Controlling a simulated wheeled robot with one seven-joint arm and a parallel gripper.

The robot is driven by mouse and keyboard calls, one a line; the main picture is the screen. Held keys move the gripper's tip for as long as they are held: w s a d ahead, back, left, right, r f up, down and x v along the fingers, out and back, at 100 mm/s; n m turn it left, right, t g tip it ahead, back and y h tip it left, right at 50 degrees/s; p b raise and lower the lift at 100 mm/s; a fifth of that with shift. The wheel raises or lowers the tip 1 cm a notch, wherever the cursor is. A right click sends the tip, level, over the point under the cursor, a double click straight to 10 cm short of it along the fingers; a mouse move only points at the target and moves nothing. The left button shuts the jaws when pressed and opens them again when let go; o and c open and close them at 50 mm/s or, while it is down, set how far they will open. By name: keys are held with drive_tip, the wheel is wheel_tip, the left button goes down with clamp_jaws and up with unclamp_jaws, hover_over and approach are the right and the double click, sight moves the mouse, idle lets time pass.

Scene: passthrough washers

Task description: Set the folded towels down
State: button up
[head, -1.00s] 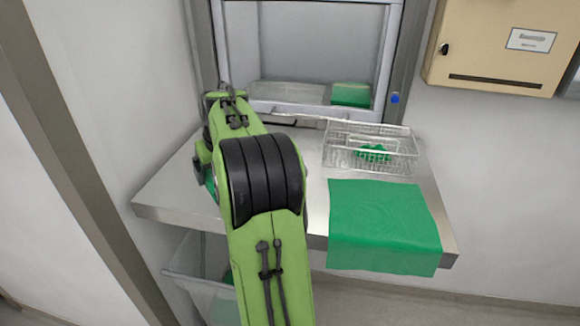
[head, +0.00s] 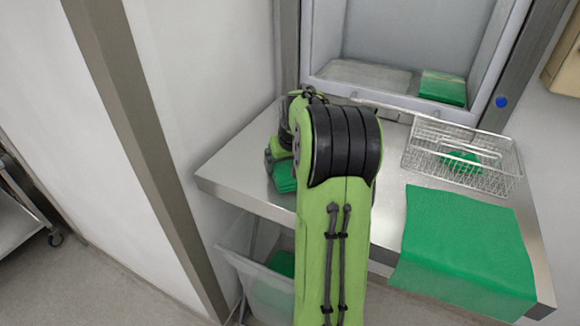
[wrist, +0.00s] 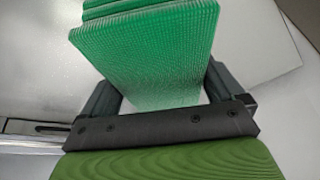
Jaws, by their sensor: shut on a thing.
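My gripper (wrist: 160,95) is shut on a stack of folded green towels (wrist: 150,50), which shows between its two fingers in the wrist view. In the head view the held towels (head: 284,176) show just left of my arm, over the left part of the steel table (head: 240,170). My arm hides most of the gripper there. I cannot tell whether the towels touch the table top. A green cloth (head: 465,245) lies flat at the table's right front and hangs over the edge.
A wire basket (head: 490,170) with a green cloth inside stands at the table's back right. Behind is a wall hatch (head: 410,40) holding another green folded stack (head: 443,88). A bin (head: 262,280) with green cloth sits below the table. A cart (head: 15,210) stands far left.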

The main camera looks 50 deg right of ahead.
drive_tip(key=shift+s+f, duration=0.1)
drive_tip(key=shift+f, duration=0.5)
drive_tip(key=shift+s+a, duration=0.1)
drive_tip(key=shift+a, duration=0.05)
drive_tip(key=shift+f, duration=0.15)
drive_tip(key=o, duration=0.7)
drive_tip(key=v, duration=1.2)
drive_tip(key=shift+r+p, duration=0.25)
drive_tip(key=shift+p, duration=0.15)
